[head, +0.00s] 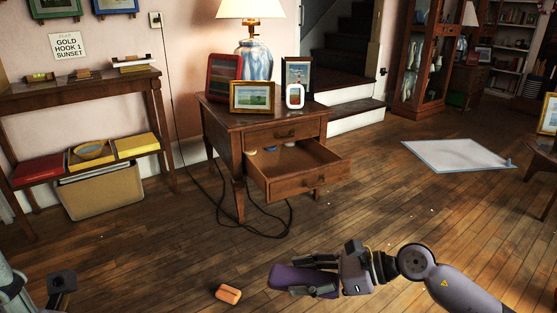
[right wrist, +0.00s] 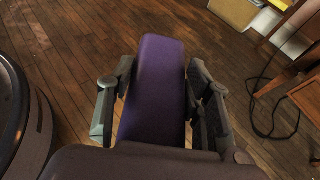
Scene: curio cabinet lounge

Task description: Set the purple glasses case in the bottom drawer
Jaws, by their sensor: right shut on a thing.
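The purple glasses case (head: 290,277) is held in my right gripper (head: 318,285), low over the wooden floor in the head view. In the right wrist view the case (right wrist: 155,90) lies lengthwise between the two fingers of the gripper (right wrist: 158,105). The bottom drawer (head: 298,172) of the small wooden side table is pulled open, with a few small items inside near its back. The case is in front of the drawer and below it in the picture, apart from it. Part of my left gripper (head: 62,285) shows at the lower left edge; its fingers are not clear.
The side table (head: 222,122) bears a lamp (head: 254,58) and several picture frames. An orange object (head: 228,293) lies on the floor left of the case. A black cable (head: 262,231) loops on the floor by the table. A white mat (head: 458,155) lies at right.

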